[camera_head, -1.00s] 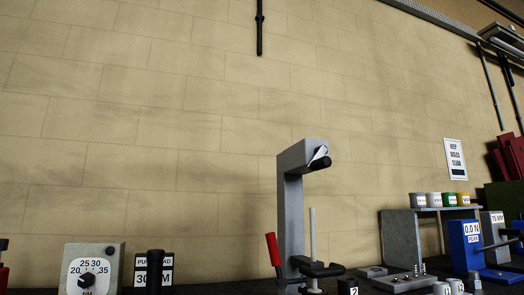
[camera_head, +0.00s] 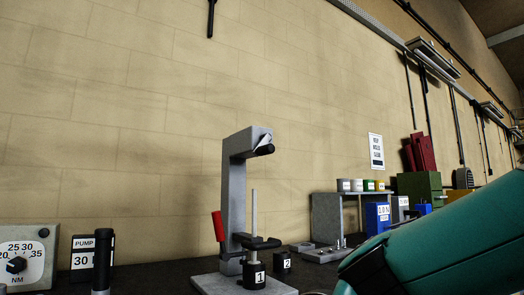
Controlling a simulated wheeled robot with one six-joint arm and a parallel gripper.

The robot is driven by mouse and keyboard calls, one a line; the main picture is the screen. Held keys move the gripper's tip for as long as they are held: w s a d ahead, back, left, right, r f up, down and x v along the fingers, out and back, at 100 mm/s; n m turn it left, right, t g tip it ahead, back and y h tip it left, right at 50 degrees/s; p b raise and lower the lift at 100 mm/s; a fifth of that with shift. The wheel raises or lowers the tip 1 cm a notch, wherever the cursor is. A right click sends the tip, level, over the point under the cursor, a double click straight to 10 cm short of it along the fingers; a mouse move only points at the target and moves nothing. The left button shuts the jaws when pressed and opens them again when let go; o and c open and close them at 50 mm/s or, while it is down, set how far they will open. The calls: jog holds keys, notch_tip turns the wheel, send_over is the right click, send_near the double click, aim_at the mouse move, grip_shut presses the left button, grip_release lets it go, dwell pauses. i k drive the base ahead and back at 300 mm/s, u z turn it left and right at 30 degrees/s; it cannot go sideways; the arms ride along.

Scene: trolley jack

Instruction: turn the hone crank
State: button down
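A grey C-shaped stand (camera_head: 231,200) rises from the dark bench, with a black knob (camera_head: 264,150) at the end of its top arm and a red handle (camera_head: 218,226) at its left side. A thin upright rod (camera_head: 254,212) stands in front of it, above a black flat piece (camera_head: 258,243). I cannot tell which part, if any, is the hone crank. My gripper is out of view. A teal link of my arm fills the lower right and hides part of the bench.
Black blocks marked 1 (camera_head: 255,276) and 2 (camera_head: 283,262) sit by the stand. A torque dial box (camera_head: 28,243) and pump sign (camera_head: 83,242) are at left. A grey shelf (camera_head: 327,217) with several cans, blue boxes (camera_head: 378,217) and a green box (camera_head: 420,190) are at right.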

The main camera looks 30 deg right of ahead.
aim_at(263, 148)
jog(key=z, duration=0.25)
jog(key=i, duration=0.6)
jog(key=z, duration=0.55)
